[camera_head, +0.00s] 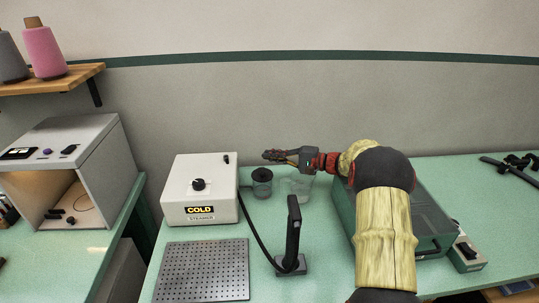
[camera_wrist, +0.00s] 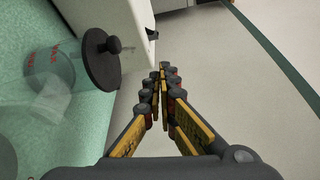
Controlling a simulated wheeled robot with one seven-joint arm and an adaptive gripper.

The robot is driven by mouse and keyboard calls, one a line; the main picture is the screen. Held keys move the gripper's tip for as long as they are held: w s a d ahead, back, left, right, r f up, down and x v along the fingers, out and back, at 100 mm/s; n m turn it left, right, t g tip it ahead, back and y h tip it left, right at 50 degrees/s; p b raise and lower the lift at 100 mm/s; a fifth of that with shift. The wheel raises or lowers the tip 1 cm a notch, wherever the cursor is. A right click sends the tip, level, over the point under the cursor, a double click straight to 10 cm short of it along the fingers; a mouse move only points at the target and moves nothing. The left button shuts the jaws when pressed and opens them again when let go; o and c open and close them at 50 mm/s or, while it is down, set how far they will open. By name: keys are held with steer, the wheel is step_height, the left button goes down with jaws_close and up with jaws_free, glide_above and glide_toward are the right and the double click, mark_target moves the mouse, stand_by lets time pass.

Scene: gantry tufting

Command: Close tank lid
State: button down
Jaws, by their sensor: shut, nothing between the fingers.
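A clear jar with red markings (camera_wrist: 50,76) stands on the green table; I take it for the tank. A dark round lid (camera_wrist: 102,62) with a small knob is at its top, and the wrist view is turned so that up points right. In the head view the dark lid (camera_head: 262,174) shows at the mouth of the jar, beside the white steamer box. I cannot tell whether it is fully seated. My gripper (camera_head: 268,155) is shut and empty, above and just behind the lid; in the wrist view the fingers (camera_wrist: 162,75) are apart from it.
The white steamer box (camera_head: 200,170), labelled COLD, stands left of the jar. A clear cup (camera_head: 300,187) stands right of it. A black upright tool (camera_head: 293,235) with a hose and a perforated plate (camera_head: 203,270) are in front. A green case (camera_head: 430,215) is under my arm.

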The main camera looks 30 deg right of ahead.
steer(key=shift+s+a+f, duration=0.1)
steer(key=shift+s+a, duration=0.05)
steer(key=shift+s, duration=0.15)
stand_by(0.6)
step_height(320, 180, up, 10)
steer(key=s+a+r+n+g+h, duration=0.1)
steer(key=s+a+n+g+h, duration=0.5)
steer(key=s+a, duration=1.25)
steer(key=s+f+n+h+p, duration=0.1)
steer(key=s+f+n+h, duration=0.1)
steer(key=s, duration=1)
steer(key=s+a+f+n+h+p, duration=0.1)
steer(key=s+f+n+h, duration=0.1)
steer(key=s, duration=1)
steer(key=shift+f+n+h, duration=0.4)
steer(key=shift+f+h, duration=0.2)
steer(key=shift+h, duration=0.6)
steer(key=c, duration=2.6)
jaws_free()
